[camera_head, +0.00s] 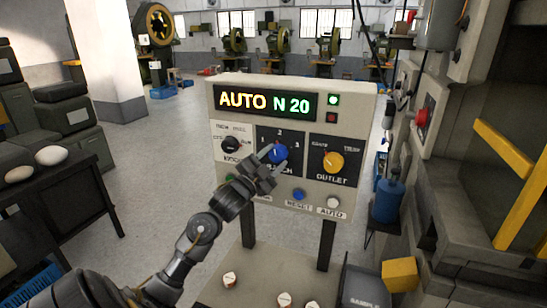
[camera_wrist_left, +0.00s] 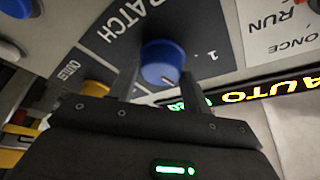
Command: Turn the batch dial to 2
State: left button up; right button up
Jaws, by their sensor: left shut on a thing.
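The batch dial (camera_head: 278,152) is a blue knob on the middle dark plate of the grey control panel (camera_head: 295,92), with the numbers 1, 2 and 3 around it. My left gripper (camera_head: 272,159) reaches it from below and is shut on it. In the left wrist view the blue dial (camera_wrist_left: 163,62) sits between the two fingers (camera_wrist_left: 158,72). A short white mark shows on its face, toward the lower right of that view, where the 1 shows to the right. The 2 is hidden there, so I cannot tell which number the mark meets. My right gripper is not in view.
A black dial (camera_head: 231,145) and a yellow outlet dial (camera_head: 333,162) flank the blue one closely. Below are a blue reset button (camera_head: 298,194) and a white auto button (camera_head: 333,202). The display (camera_head: 265,103) reads AUTO N 20. A green lamp (camera_head: 333,100) is lit.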

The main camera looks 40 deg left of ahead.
pick_arm(q)
jog(key=shift+m+g+h, duration=0.4)
jog(key=shift+m, duration=0.8)
jog(key=o, duration=1)
jog(key=shift+c, duration=0.2)
